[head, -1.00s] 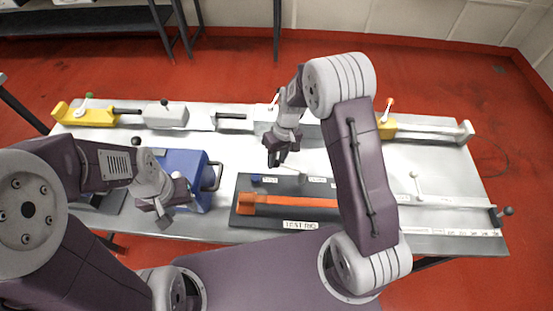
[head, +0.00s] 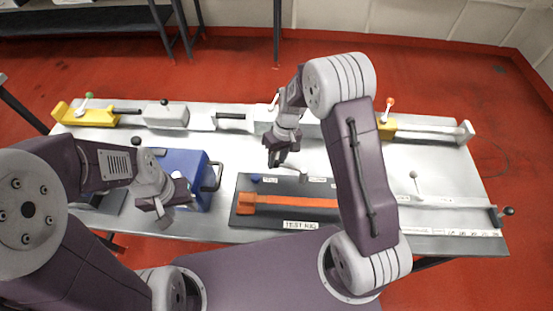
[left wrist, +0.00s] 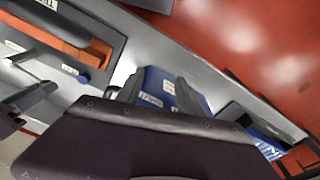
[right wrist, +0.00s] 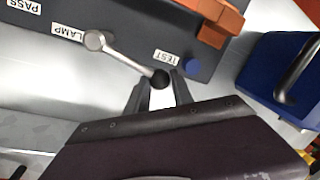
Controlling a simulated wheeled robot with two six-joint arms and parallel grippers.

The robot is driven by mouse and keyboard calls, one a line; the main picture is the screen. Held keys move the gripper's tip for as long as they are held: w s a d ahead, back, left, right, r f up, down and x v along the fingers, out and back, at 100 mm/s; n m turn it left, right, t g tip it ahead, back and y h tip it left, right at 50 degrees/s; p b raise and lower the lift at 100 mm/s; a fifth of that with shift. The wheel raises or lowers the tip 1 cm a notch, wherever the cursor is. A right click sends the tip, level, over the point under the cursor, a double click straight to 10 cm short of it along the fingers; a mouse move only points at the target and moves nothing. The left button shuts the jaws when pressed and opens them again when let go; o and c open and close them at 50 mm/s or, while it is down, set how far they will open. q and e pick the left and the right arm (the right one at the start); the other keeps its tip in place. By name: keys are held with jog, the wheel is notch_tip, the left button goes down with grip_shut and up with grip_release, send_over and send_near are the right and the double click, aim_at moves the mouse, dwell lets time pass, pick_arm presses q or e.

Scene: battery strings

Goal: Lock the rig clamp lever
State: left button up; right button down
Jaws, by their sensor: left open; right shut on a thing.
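The test rig is a dark panel (head: 238,213) on the bench with an orange bar (head: 295,201). Its clamp lever (right wrist: 124,59) is a grey metal arm on a round pivot beside the label "LAMP", partly cut off, with a black knob. The lever also shows in the head view (head: 290,172) at the panel's far edge. My right gripper (right wrist: 158,88) is closed around the black knob at the lever's free end; in the head view it (head: 277,163) stands over the panel's far edge. My left gripper (head: 165,212) is open and empty, in front of the blue box.
A blue box (head: 184,165) with a dark handle stands left of the panel. A blue button (right wrist: 193,65) labelled TEST sits near the lever knob. Yellow (head: 80,117) and grey fixtures line the bench's back. A long rail (head: 450,203) lies at right.

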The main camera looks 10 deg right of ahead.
jog(key=shift+s, duration=0.1)
jog(key=s+n, duration=0.1)
jog(key=a+n, duration=0.1)
jog(key=shift+s+n+g, duration=0.3)
jog(key=shift+s, duration=0.1)
jog(key=shift+s+a+n+b, duration=0.15)
jog(key=shift+s+n+b, duration=0.15)
jog(key=shift+s+n, duration=0.6)
jog(key=s+n, duration=0.2)
jog(key=shift+n+g+h, duration=0.3)
jog(key=shift+n+h, duration=0.1)
jog(key=s+n, duration=0.2)
jog(key=shift+n, duration=0.4)
jog(key=s+n, duration=0.1)
jog(key=s+d+n+h, duration=0.1)
jog(key=n, duration=0.1)
jog(key=shift+s+d, duration=0.2)
jog(key=shift+s, duration=0.05)
jog(key=shift+s+d+r+n+h+p, duration=0.1)
jog(key=shift+s+d+n+h+p, duration=0.1)
jog(key=shift+s+d+n, duration=0.4)
jog(key=shift+s+d+n+h+p, duration=0.1)
jog(key=shift+s+n+p, duration=0.1)
jog(key=shift+n, duration=0.7)
jog(key=shift+d, duration=0.1)
jog(key=shift+s+n, duration=0.15)
jog(key=shift+n, duration=0.15)
